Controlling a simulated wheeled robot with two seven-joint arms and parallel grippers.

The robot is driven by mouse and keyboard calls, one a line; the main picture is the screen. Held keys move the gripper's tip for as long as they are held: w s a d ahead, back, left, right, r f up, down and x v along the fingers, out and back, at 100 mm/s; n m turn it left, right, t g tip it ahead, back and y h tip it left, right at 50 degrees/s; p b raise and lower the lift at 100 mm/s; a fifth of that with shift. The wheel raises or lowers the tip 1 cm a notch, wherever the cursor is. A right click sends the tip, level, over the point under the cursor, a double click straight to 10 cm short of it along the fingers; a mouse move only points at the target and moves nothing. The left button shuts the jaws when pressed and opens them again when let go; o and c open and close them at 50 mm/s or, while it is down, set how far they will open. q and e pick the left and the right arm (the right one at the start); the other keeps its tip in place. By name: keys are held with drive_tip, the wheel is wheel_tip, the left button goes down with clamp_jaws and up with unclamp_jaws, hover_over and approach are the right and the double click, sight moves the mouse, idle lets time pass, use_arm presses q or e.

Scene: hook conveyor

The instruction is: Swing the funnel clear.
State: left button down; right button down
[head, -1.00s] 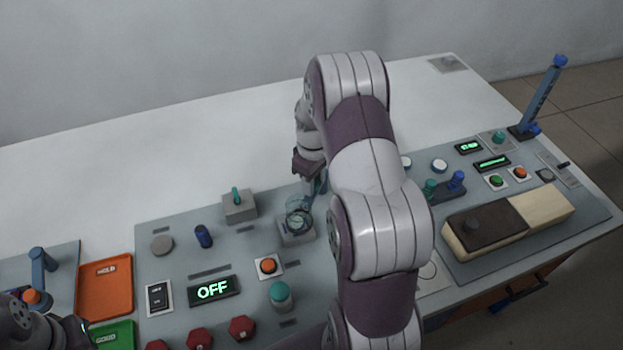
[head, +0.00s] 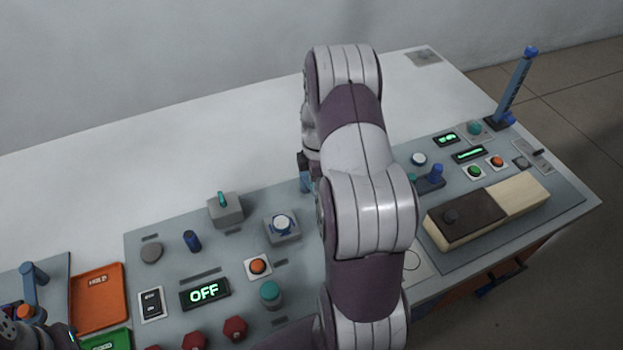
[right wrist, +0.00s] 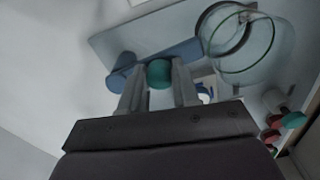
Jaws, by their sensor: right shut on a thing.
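The funnel is a clear glass bowl (right wrist: 240,42) on a blue swing arm (right wrist: 185,52) with a teal knob (right wrist: 159,73), in the right wrist view. My right gripper (right wrist: 158,82) is shut on the teal knob, one finger on each side. In the head view my right arm hides the funnel and most of that gripper; a bit of blue (head: 306,182) shows beside it. The grey block (head: 282,228) with a white-topped button (head: 282,223) stands uncovered to the left. My left gripper (head: 68,336) is partly cut off at the bottom left, its jaws unclear.
The panel holds a lit OFF display (head: 205,293), an orange button (head: 258,266), a teal knob (head: 270,292) and a grey switch box (head: 225,209). A wooden block (head: 487,212) lies at right. A blue post (head: 516,88) rises at the far right.

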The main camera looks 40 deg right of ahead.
drive_tip(key=shift+d+n, duration=0.5)
drive_tip(key=shift+n, duration=0.3)
drive_tip(key=c, duration=0.8)
unclamp_jaws()
wheel_tip(320, 180, up, 13)
drive_tip(key=shift+f+b, duration=0.1)
drive_tip(key=shift+b, duration=0.55)
